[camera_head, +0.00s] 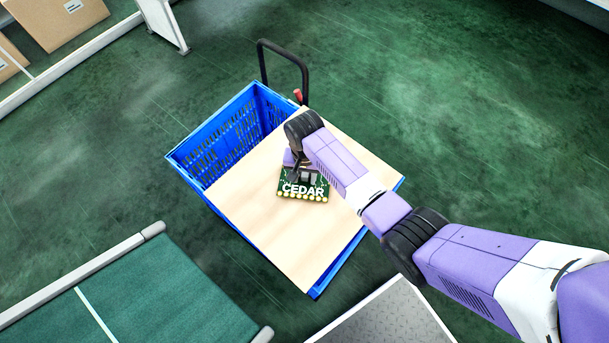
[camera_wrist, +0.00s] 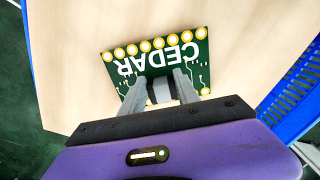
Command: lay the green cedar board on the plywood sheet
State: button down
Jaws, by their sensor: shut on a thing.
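The green cedar board (camera_head: 304,191), marked CEDAR with a row of gold pads along one edge, is over the plywood sheet (camera_head: 260,210). It also shows in the wrist view (camera_wrist: 155,58). My gripper (camera_head: 299,175) is shut on a grey part on top of the board, with a finger on each side in the wrist view (camera_wrist: 162,88). The plywood sheet, pale and flat, lies across the blue crate (camera_head: 215,150). The board looks flat and close to the sheet; I cannot tell whether it touches.
The crate has a black handle (camera_head: 284,50) at its back. A green conveyor (camera_head: 140,295) lies at the lower left and a grey metal plate (camera_head: 390,318) at the bottom. Cardboard boxes (camera_head: 60,20) stand at the upper left. Bare plywood surrounds the board.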

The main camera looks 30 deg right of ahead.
aim_at(305, 182)
jog(key=shift+f+b, duration=0.4)
jog(key=shift+f, duration=0.1)
dwell(0.3)
jog(key=c, duration=0.8)
grip_release()
jog(key=shift+r+p, duration=0.6)
jog(key=shift+r, duration=3.3)
